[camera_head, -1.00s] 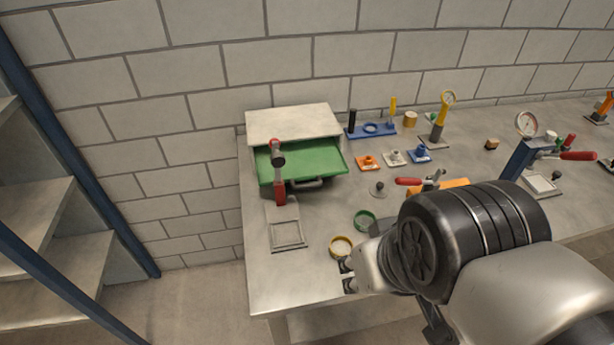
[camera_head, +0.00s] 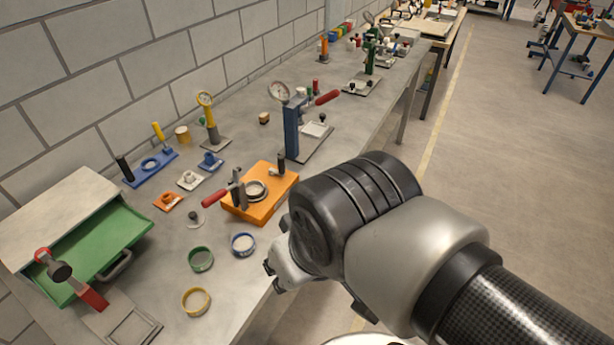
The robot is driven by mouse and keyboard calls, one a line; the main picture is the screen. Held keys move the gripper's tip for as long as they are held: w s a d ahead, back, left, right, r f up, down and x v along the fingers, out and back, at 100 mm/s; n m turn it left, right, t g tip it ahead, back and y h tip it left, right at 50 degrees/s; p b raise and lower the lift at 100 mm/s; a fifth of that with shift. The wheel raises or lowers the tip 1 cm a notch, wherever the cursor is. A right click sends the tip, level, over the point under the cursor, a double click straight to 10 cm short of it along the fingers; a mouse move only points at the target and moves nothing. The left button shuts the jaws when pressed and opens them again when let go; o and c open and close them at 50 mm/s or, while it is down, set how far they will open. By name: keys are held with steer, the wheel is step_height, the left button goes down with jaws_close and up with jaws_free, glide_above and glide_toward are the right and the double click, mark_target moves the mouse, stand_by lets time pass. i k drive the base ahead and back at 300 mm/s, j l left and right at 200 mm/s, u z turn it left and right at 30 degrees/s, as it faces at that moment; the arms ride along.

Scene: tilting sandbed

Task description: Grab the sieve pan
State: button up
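Several round, shallow ring-like pans stand on the grey bench: a yellow one (camera_head: 196,302) nearest the front, a green one (camera_head: 201,258) behind it, and a blue one (camera_head: 243,244) to the right. A metal ring (camera_head: 256,190) sits on an orange fixture (camera_head: 262,207). I cannot tell which of these is the sieve pan. My gripper (camera_head: 272,277) is over the bench's front edge, to the right of the yellow pan and in front of the blue one. Its two dark fingertips look apart, with nothing visible between them. My wrist hides part of the bench edge.
A green tray (camera_head: 110,243) with a red-handled tool is at the left. Blue, white and orange small parts (camera_head: 190,180) lie behind the pans. A red-handled clamp (camera_head: 215,198) and a dial-gauge stand (camera_head: 291,130) rise from the bench (camera_head: 225,220). Open floor lies right.

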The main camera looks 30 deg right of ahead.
mark_target(255, 189)
steer(key=z, duration=0.25)
steer(key=i+l+u, duration=0.6)
steer(key=l, duration=0.3)
